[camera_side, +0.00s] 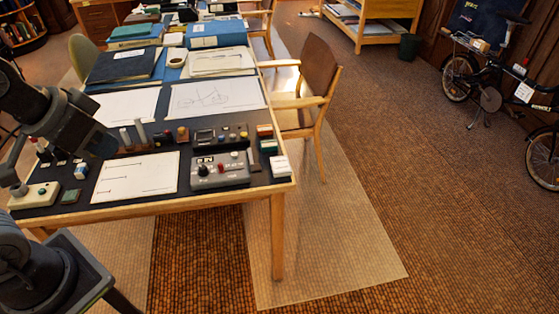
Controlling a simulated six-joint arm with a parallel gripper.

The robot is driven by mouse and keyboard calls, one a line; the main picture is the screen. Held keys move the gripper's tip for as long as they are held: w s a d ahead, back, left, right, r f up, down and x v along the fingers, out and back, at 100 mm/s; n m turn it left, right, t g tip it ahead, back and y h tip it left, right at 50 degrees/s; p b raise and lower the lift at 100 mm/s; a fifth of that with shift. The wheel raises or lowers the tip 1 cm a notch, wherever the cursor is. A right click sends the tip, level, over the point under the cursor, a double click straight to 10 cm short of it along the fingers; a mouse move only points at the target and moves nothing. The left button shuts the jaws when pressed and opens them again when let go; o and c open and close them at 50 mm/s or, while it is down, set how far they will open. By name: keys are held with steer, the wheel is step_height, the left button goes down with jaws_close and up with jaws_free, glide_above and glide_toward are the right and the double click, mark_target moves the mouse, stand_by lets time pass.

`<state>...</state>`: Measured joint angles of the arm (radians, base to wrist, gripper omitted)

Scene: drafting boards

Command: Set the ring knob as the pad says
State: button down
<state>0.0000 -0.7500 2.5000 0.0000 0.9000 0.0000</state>
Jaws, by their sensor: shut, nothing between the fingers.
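A grey control box (220,172) stands at the table's front right. It has a small dark display with pale letters, too small to read surely, a dark round knob (203,170) and a red button. I cannot tell whether this knob is the ring knob, or read its setting. A white sheet (137,178) with a few short dark lines lies left of the box; I cannot tell whether it is the pad. My gripper (98,142), dark, is over the table's left part, apart from the grey box. It looks shut and empty; its fingertips are not clear.
A beige box (38,194) with buttons sits at the front left corner. Several small items and a dark device (220,136) stand in a row behind the sheet. Drawings, books and a blue box (218,34) fill the back. A wooden chair (312,90) stands at right.

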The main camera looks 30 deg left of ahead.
steer(key=c, duration=1.4)
jaws_free()
steer(key=shift+w, duration=0.1)
steer(key=shift+c, duration=0.2)
steer(key=o, duration=0.6)
steer(key=w+a+n+g, duration=0.1)
steer(key=w+a+n, duration=0.1)
steer(key=w, duration=0.5)
steer(key=shift+w+f+n+g, duration=0.15)
steer(key=shift+w+n+g, duration=0.15)
steer(key=n+g, duration=0.4)
steer(key=n, duration=0.3)
glide_above(202, 167)
step_height(202, 167, down, 18)
step_height(202, 167, down, 14)
steer(key=shift+d+r, duration=0.1)
steer(key=shift+c, duration=0.5)
steer(key=c, duration=0.8)
